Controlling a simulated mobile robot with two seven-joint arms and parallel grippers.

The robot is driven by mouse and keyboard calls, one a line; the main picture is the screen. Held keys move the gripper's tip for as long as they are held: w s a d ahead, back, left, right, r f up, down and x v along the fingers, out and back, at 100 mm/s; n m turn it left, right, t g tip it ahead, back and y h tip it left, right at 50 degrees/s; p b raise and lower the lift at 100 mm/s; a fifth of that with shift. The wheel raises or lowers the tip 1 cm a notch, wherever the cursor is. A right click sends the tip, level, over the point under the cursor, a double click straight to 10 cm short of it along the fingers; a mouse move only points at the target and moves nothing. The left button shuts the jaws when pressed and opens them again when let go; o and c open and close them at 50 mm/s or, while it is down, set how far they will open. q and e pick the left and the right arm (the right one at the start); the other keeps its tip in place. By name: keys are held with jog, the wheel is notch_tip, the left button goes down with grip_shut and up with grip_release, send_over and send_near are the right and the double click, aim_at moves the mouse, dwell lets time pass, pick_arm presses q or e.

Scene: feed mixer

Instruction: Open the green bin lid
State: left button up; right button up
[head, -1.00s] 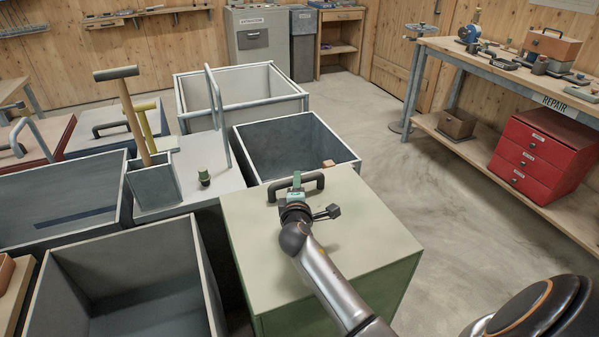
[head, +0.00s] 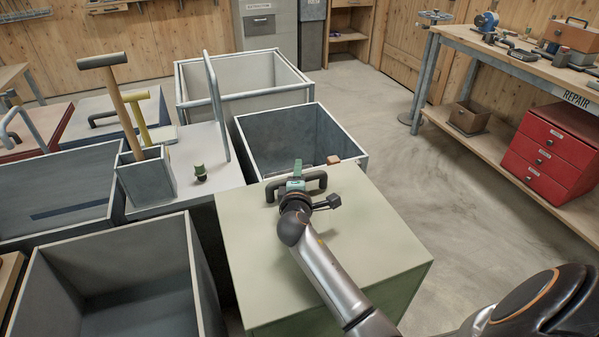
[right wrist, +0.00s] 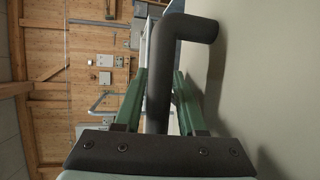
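The green bin (head: 372,305) stands at lower centre in the head view, its pale lid (head: 345,235) lying flat, closed as far as I can see. A dark bar handle (head: 318,182) sits near the lid's far edge. My right gripper (head: 296,172) is at this handle. In the right wrist view the handle (right wrist: 160,88) lies between its two green fingers (right wrist: 160,75). The left finger looks close against it, with a narrow gap on the right; whether they clamp it is unclear. My left gripper is out of view.
An open dark bin (head: 290,140) stands behind the green bin, another open bin (head: 105,270) to its left. The repair bench (head: 500,50) is at right, with clear floor (head: 450,200) between.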

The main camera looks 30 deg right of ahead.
grip_shut()
dwell(1.4)
